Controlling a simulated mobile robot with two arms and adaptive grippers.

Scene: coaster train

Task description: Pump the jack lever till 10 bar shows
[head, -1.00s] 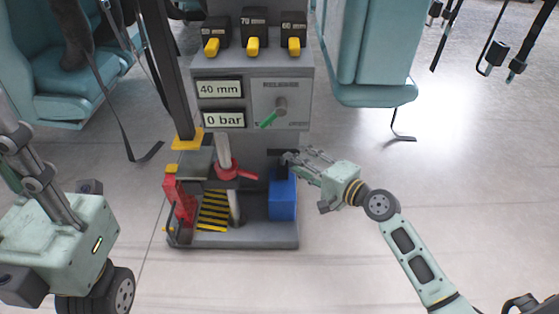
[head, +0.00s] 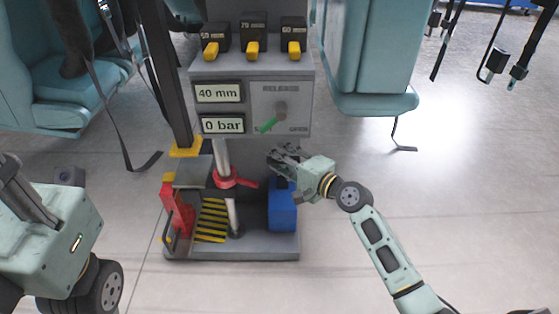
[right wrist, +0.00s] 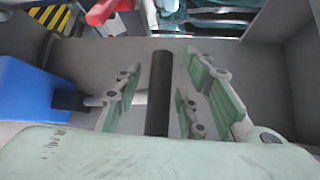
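The jack stand (head: 255,72) is a grey unit with a blue pump block (head: 282,207) at its lower right. Its displays read 40 mm (head: 218,92) and 0 bar (head: 222,124). The green release handle (head: 268,125) points down-left, toward the left label. My right gripper (head: 285,158) is in front of the stand, just above the blue block. In the right wrist view, a black lever bar (right wrist: 160,90) stands between the spread fingers of that gripper (right wrist: 163,98), with gaps on both sides. The lever is hidden in the head view. My left gripper is outside the view.
A red handle (head: 228,179) sits on the jack's post, left of the blue block; it also shows in the right wrist view (right wrist: 105,10). Teal seats (head: 370,60) flank the stand, with straps hanging (head: 400,140). The floor to the right (head: 470,190) is clear.

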